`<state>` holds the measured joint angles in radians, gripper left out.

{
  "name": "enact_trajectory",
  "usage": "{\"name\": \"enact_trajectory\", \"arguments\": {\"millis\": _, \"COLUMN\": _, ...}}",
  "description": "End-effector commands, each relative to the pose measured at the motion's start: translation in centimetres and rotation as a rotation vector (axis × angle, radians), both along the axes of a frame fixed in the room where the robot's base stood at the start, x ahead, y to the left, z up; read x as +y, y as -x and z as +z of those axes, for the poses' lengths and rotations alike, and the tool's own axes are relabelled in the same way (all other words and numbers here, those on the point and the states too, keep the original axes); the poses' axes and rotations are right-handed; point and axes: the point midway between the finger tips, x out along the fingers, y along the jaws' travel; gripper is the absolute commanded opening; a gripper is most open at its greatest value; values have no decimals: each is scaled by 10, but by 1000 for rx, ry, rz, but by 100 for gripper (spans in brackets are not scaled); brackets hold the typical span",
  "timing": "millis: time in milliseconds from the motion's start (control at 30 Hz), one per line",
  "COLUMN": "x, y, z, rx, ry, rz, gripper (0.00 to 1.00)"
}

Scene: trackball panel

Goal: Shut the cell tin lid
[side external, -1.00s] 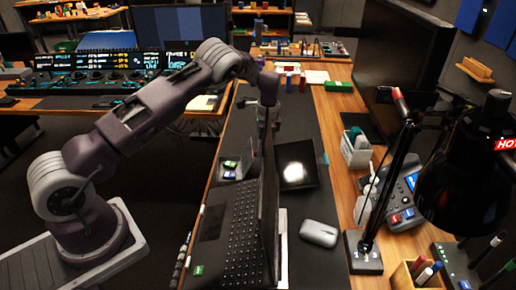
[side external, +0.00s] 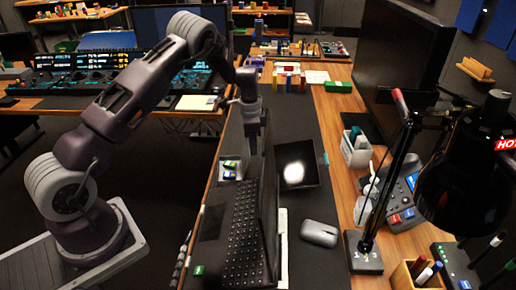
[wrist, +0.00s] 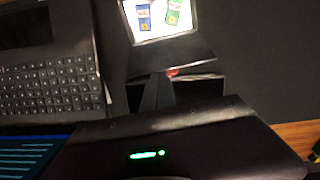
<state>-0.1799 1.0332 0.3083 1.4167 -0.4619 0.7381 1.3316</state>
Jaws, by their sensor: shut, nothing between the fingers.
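The cell tin (side external: 230,172) is a small pale box beyond the open laptop in the side view. It stands open, with a green and a blue cell showing. In the wrist view the tin (wrist: 130,40) is at the top, with a blue cell (wrist: 143,18) and a green cell (wrist: 179,12) inside. In the wrist view my gripper (wrist: 158,92) is shut and empty, below the tin.
The open laptop (side external: 235,230) stands close in front of the tin, its upright screen (side external: 268,215) beside my gripper. A black glossy panel (side external: 312,172) lies to the right, with a mouse (side external: 319,233) nearer. The dark mat (side external: 300,120) beyond is mostly clear.

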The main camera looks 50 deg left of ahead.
Motion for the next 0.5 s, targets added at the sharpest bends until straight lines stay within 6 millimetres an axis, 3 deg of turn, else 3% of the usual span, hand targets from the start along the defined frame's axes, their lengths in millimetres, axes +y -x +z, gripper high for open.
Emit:
{"name": "enact_trajectory", "arguments": {"millis": 300, "x": 20, "y": 26, "z": 7, "rx": -212, "ry": 162, "rz": 7, "gripper": 0}}
{"name": "enact_trajectory", "arguments": {"millis": 500, "x": 32, "y": 42, "z": 7, "rx": -208, "ry": 156, "rz": 2, "gripper": 0}}
